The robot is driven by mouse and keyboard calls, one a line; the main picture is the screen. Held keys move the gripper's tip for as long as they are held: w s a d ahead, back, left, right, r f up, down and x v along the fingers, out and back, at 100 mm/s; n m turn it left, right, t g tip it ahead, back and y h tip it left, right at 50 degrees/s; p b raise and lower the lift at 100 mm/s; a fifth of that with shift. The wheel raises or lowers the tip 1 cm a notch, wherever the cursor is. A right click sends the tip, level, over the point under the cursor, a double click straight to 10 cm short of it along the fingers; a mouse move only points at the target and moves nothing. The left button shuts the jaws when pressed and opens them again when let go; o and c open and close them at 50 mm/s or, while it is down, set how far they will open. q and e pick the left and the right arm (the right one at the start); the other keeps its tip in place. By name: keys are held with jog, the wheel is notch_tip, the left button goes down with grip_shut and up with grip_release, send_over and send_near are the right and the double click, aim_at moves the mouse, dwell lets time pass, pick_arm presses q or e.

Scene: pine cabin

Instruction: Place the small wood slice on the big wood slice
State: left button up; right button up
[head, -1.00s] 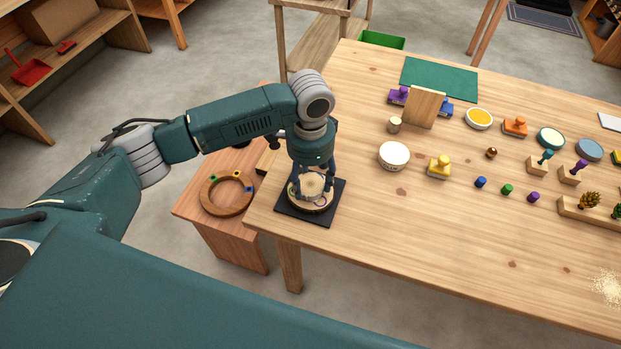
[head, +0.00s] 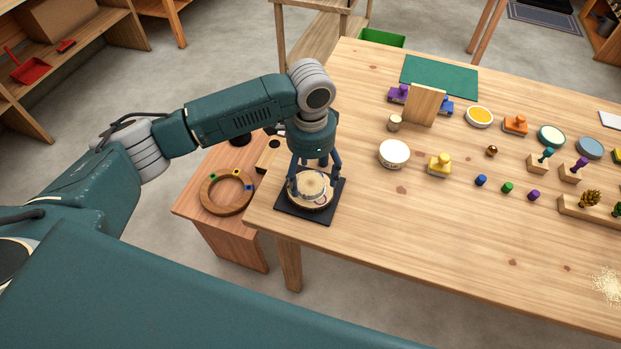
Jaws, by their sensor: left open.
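The small wood slice (head: 312,184), pale and round, appears to lie on top of the big wood slice (head: 311,205). The big slice is on a dark square mat (head: 328,214) at the table's near left corner. My left gripper (head: 314,180) is open, pointing down just above the slices, with its fingers apart on either side of the small slice. The fingers hide part of both slices' edges. My right gripper is not in view.
A white bowl (head: 394,153), a yellow stamp (head: 439,164) and several small coloured pegs stand to the right. A wooden ring (head: 228,207) lies on the lower side table at left. The table's near middle is clear.

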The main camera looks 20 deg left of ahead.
aim_at(311, 184)
pick_arm(q)
notch_tip(311, 184, up, 10)
jog(key=b, duration=0.1)
jog(key=shift+r, duration=0.15)
dwell(0.5)
jog(key=shift+s, duration=0.1)
